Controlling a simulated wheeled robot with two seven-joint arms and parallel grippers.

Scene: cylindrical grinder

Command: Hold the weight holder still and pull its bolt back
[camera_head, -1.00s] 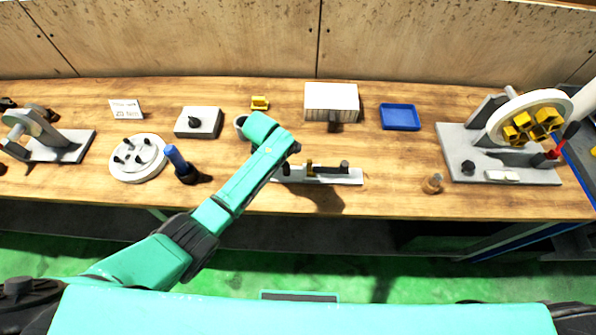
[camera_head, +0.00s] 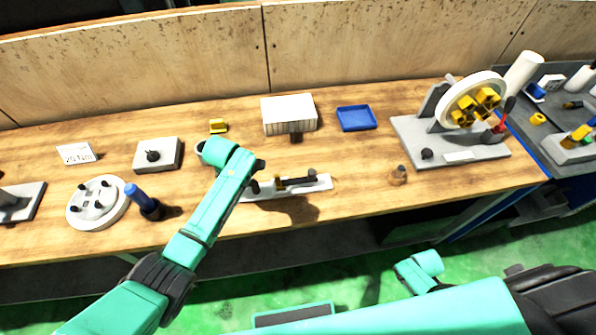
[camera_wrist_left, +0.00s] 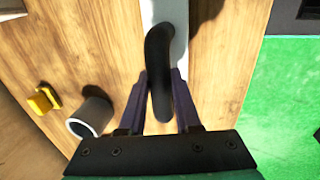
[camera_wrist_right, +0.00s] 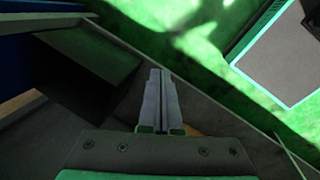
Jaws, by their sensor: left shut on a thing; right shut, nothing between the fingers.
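The weight holder is most likely the long pale base (camera_head: 321,183) with a dark bar (camera_head: 298,182) and a small brownish part on it, near the bench's front edge. My left gripper (camera_head: 258,166) is at its left end in the head view. In the left wrist view my left gripper (camera_wrist_left: 164,78) is shut on a black curved handle (camera_wrist_left: 162,50), which lies over the pale base (camera_wrist_left: 178,12). I cannot tell which part is the bolt. My right gripper (camera_wrist_right: 160,72) is shut and empty, away from the holder. Its fingertips do not show in the head view.
Left of the holder stand a blue-handled tool (camera_head: 143,197) and a round pegged plate (camera_head: 96,202). Behind it are a ribbed box (camera_head: 288,114) and a blue tray (camera_head: 356,117). A small brown peg (camera_head: 398,175) and a wheel fixture (camera_head: 468,104) stand to the right.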

